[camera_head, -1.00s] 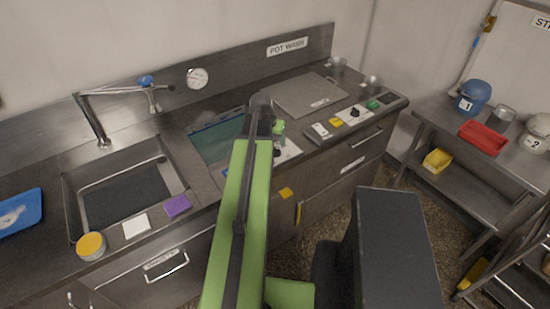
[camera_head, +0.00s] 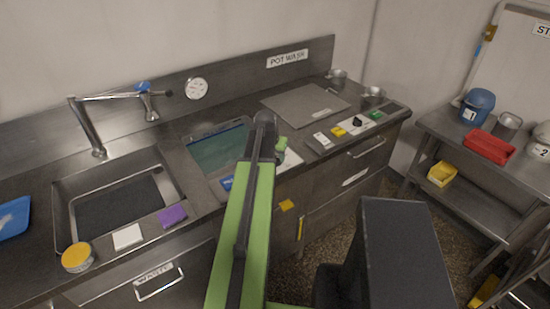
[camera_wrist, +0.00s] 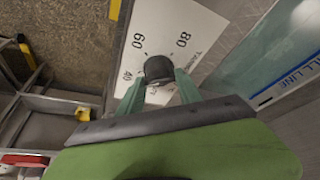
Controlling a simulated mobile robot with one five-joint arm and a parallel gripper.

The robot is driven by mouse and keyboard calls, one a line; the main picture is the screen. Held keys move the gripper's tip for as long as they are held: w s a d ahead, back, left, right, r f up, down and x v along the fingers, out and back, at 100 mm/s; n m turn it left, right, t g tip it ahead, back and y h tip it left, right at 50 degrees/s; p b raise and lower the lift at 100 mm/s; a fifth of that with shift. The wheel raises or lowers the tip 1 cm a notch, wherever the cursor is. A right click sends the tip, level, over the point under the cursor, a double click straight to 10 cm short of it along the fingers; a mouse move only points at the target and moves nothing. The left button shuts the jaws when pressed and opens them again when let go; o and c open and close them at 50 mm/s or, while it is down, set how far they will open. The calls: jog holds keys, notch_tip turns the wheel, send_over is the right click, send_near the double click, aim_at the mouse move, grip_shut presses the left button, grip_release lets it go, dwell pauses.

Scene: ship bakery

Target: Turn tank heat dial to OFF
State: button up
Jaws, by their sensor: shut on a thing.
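The tank heat dial's black knob (camera_wrist: 158,70) shows in the wrist view, in the middle of a white scale plate (camera_wrist: 150,30) with the numbers 40, 60 and 80. My gripper (camera_wrist: 158,84) has its green fingers closed on the sides of the knob. The knob's pointer and the OFF mark cannot be made out. In the head view my arm and gripper (camera_head: 278,146) reach to the counter front, and part of the white dial plate (camera_head: 291,160) shows beside it; the knob is hidden there.
The water tank (camera_head: 215,152) lies just left of my gripper, and a sink (camera_head: 62,200) is further left. A flat grey lid (camera_head: 300,105), a second panel with a black knob (camera_head: 357,122) and small pots (camera_head: 373,94) are to the right. A rack (camera_head: 470,185) stands at right.

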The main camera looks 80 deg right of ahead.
jog(key=shift+c, duration=1.2)
jog(key=shift+a, duration=0.45)
jog(key=shift+c, duration=0.5)
jog(key=shift+d, duration=0.3)
jog(key=n, duration=0.1)
jog(key=n+t, duration=0.1)
jog(key=n, duration=0.2)
jog(key=shift+s+d+r+n+t, duration=0.1)
jog(key=shift+s+d+n+t, duration=0.2)
jog(key=shift+t, duration=0.1)
jog(key=n+t, duration=0.1)
jog(key=n, duration=0.1)
jog(key=n+t, duration=0.1)
jog(key=n, duration=0.2)
jog(key=shift+y, duration=0.4)
jog(key=shift+s+d+n+t+y, duration=0.1)
jog(key=shift+n+t+y, duration=0.4)
jog(key=shift+n, duration=1.6)
